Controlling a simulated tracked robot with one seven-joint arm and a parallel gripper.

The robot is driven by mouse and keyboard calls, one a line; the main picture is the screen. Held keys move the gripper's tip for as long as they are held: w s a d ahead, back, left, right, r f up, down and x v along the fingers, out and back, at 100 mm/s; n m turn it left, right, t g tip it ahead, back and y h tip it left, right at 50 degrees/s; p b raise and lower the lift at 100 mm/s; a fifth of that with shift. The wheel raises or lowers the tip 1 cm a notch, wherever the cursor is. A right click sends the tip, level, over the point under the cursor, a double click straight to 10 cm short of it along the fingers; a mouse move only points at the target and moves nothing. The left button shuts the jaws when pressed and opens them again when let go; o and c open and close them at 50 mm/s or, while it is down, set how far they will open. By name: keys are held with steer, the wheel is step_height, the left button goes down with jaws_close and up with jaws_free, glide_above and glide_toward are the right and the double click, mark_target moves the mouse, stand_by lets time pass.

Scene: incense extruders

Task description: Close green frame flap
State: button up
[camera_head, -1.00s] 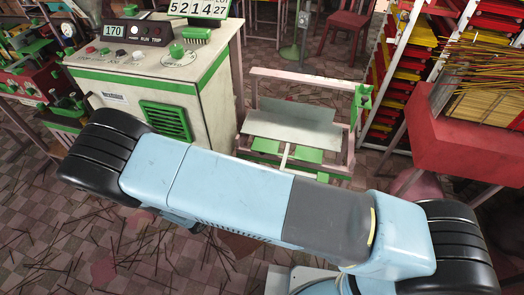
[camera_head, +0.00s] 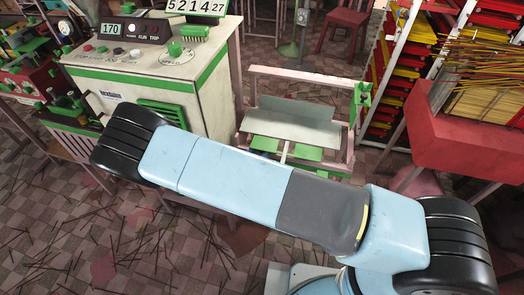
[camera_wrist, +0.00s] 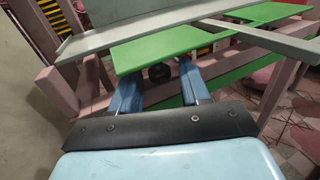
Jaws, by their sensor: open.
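The green flap (camera_head: 302,153) shows in the head view, low in a pink frame (camera_head: 300,74), below a grey sheet-metal panel (camera_head: 295,123). A pale bar crosses it. In the wrist view the green flap (camera_wrist: 205,38) spans the upper middle, standing out roughly flat below the grey panel (camera_wrist: 130,28). My gripper (camera_wrist: 159,68) is open, its two blue fingers apart and pointing at the flap's underside or near edge. Nothing shows held between them. Whether the fingertips touch the flap cannot be told. In the head view my arm hides most of the gripper.
A white-and-green control cabinet (camera_head: 150,70) stands left of the frame. A rack of red and yellow trays (camera_head: 395,75) and a red bin of incense sticks (camera_head: 465,140) stand to the right. Sticks litter the tiled floor (camera_head: 150,240).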

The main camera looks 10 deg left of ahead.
steer(key=shift+w+d, duration=0.35)
steer(key=shift+w, duration=0.25)
steer(key=shift+c, duration=0.2)
jaws_close()
